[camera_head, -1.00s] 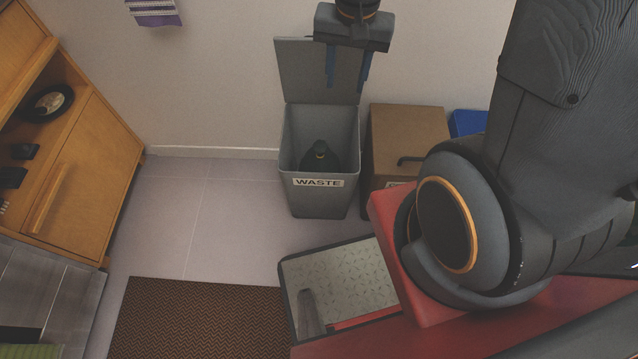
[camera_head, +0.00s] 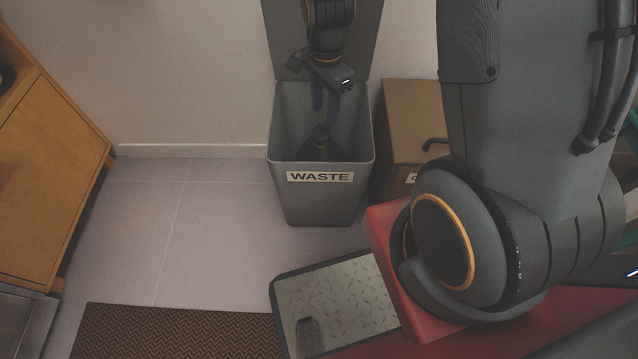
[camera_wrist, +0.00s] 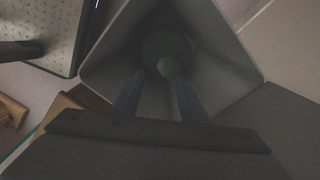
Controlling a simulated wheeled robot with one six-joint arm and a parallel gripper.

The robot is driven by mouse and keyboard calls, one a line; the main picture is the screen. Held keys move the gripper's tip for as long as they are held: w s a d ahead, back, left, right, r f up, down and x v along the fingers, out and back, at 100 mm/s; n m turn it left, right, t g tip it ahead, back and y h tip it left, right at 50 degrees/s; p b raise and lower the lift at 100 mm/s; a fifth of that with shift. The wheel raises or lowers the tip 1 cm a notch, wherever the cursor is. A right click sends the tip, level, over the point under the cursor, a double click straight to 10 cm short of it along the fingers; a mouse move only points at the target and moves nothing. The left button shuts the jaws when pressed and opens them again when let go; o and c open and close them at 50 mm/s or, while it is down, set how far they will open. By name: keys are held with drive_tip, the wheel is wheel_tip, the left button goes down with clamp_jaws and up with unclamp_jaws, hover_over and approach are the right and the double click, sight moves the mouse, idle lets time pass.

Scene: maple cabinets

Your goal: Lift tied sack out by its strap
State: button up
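The tied sack (camera_head: 321,148) is dark and sits low inside the grey waste bin (camera_head: 320,205). Its knotted top points up; the strap is hard to make out in the shadow. The bin's lid (camera_head: 375,35) stands open against the wall. My gripper (camera_head: 325,98) reaches down into the bin mouth, above the sack's top. In the wrist view its two blue fingers (camera_wrist: 161,98) are spread apart, with the dim sack (camera_wrist: 163,45) beyond them and nothing visible between them. Contact with the sack does not show.
A brown box with a dark handle (camera_head: 412,120) stands close to the bin's right side. The wall (camera_head: 190,70) is right behind the bin. A wooden cabinet (camera_head: 50,160) stands at the left, a brown mat (camera_head: 170,330) lies in front, and the floor (camera_head: 200,220) between is clear.

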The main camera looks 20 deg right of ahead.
sight(321, 145)
drive_tip(key=w+f+m+b, duration=0.1)
drive_tip(key=f, duration=0.2)
drive_tip(key=w+f+b, duration=0.1)
drive_tip(key=f+b, duration=0.1)
drive_tip(key=f, duration=0.1)
drive_tip(key=w+f+m+b, duration=0.1)
drive_tip(key=f+b, duration=0.1)
drive_tip(key=f, duration=0.1)
drive_tip(key=shift+a+f+m, duration=0.2)
drive_tip(key=shift+f+m, duration=0.1)
drive_tip(key=shift+f, duration=0.1)
drive_tip(key=f+b, duration=0.1)
drive_tip(key=f, duration=0.1)
drive_tip(key=f+b, duration=0.1)
drive_tip(key=f, duration=0.2)
drive_tip(key=f+b, duration=0.2)
drive_tip(key=f, duration=0.1)
drive_tip(key=shift+s+d, duration=0.1)
drive_tip(key=shift+s, duration=0.15)
drive_tip(key=shift+r, duration=0.1)
clamp_jaws()
